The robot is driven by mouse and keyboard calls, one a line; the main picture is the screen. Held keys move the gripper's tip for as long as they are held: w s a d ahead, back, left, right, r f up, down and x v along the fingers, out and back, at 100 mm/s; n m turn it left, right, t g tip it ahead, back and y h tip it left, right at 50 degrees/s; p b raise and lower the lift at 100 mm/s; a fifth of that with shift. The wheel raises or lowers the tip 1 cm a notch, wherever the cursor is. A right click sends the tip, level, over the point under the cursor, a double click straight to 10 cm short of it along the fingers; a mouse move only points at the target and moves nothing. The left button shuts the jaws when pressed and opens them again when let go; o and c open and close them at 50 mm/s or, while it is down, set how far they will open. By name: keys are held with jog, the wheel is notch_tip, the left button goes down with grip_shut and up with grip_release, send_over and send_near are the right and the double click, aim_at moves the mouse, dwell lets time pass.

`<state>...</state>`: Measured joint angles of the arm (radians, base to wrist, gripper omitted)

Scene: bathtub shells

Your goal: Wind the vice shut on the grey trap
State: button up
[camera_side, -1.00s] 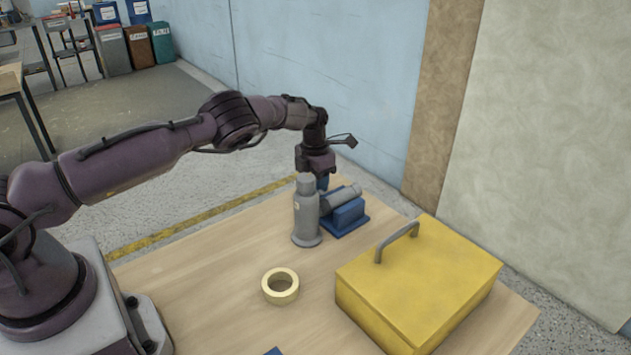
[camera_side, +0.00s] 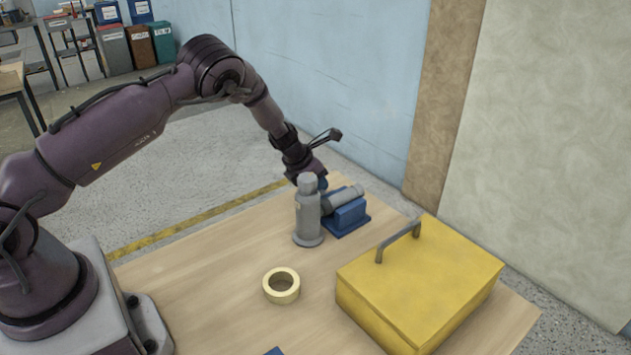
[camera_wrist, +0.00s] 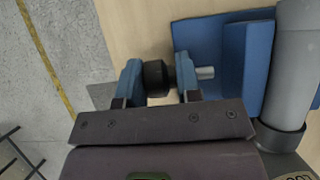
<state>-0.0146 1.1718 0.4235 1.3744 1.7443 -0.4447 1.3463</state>
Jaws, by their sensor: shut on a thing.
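The grey trap (camera_side: 307,218) has an upright body on the table, and its side pipe (camera_side: 345,197) lies across the blue vice (camera_side: 347,216). In the wrist view the pipe (camera_wrist: 295,65) runs along the right beside a blue jaw (camera_wrist: 256,62) of the vice; I cannot tell whether they touch. A black knob (camera_wrist: 158,78) sits on the vice's grey screw (camera_wrist: 205,73). My gripper (camera_wrist: 159,72) is shut on this knob, one blue finger on each side. In the side view my gripper (camera_side: 320,184) is partly hidden behind the trap's body.
A yellow toolbox (camera_side: 430,280) with a grey handle stands at the table's front right. A roll of pale tape (camera_side: 281,286) lies in front of the trap. Bare table (camera_side: 220,270) is free to the left. The wall is behind the vice.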

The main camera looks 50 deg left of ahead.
jog(key=shift+s+a, duration=0.15)
jog(key=shift+a, duration=0.45)
jog(key=o, duration=0.7)
jog(key=shift+o, duration=0.2)
jog(key=shift+d, duration=0.1)
jog(key=shift+d, duration=0.1)
jog(key=v, duration=1.3)
jog(key=shift+d, duration=0.15)
jog(key=shift+s+f, duration=0.1)
